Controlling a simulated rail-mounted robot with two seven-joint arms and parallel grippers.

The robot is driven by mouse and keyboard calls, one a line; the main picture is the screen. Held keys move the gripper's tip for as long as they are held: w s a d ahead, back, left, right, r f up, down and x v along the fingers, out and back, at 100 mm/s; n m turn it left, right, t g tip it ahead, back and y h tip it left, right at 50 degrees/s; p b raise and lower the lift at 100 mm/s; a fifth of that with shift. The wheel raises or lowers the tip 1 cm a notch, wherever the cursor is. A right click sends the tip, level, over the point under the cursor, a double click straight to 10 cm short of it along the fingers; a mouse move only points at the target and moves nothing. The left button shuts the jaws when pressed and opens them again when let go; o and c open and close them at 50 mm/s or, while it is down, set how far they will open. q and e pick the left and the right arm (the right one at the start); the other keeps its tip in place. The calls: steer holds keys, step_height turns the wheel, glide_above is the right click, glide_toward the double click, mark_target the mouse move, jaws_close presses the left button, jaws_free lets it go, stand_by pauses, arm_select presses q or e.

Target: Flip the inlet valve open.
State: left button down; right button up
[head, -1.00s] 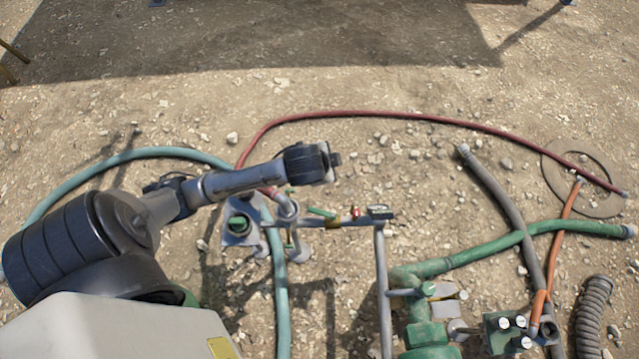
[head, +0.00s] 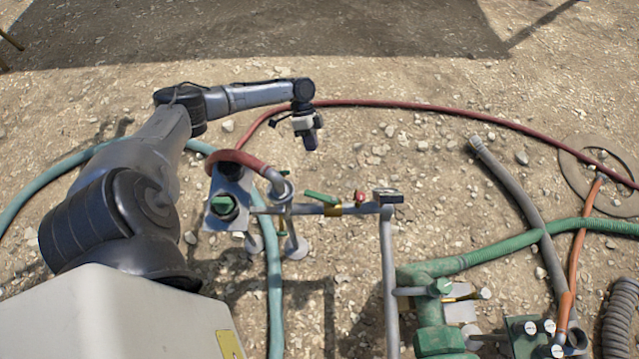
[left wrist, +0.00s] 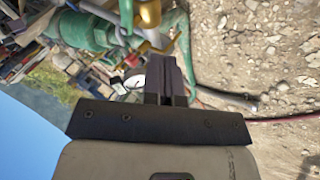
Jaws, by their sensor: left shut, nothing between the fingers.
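A grey pipe manifold (head: 300,210) stands in the middle of the head view. On it is a valve with a green lever handle (head: 321,198) lying roughly along the pipe, beside a brass fitting. A small red handle (head: 360,198) sits just right of it. Which one is the inlet valve is not labelled legibly. My left gripper (head: 311,141) is beyond the manifold, shut and empty, its fingers pointing toward the green lever but apart from it. The shut fingers also show in the left wrist view (left wrist: 165,78). My right gripper is not in view.
A gauge-like block (head: 388,196) tops the pipe corner. A red hose (head: 430,106) arcs behind the manifold and a teal hose (head: 274,290) runs below. Green pump piping (head: 435,320) stands at lower right. Gravel beyond the red hose is clear.

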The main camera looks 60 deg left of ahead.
mark_target(321, 197)
arm_select(q)
steer(key=s+d+f+m+b, duration=0.2)
steer(key=s+d+f+b, duration=0.1)
steer(key=d+f, duration=0.5)
steer(key=shift+s+d+b, duration=0.2)
steer(key=shift+d+b, duration=0.1)
steer(key=shift+d, duration=0.15)
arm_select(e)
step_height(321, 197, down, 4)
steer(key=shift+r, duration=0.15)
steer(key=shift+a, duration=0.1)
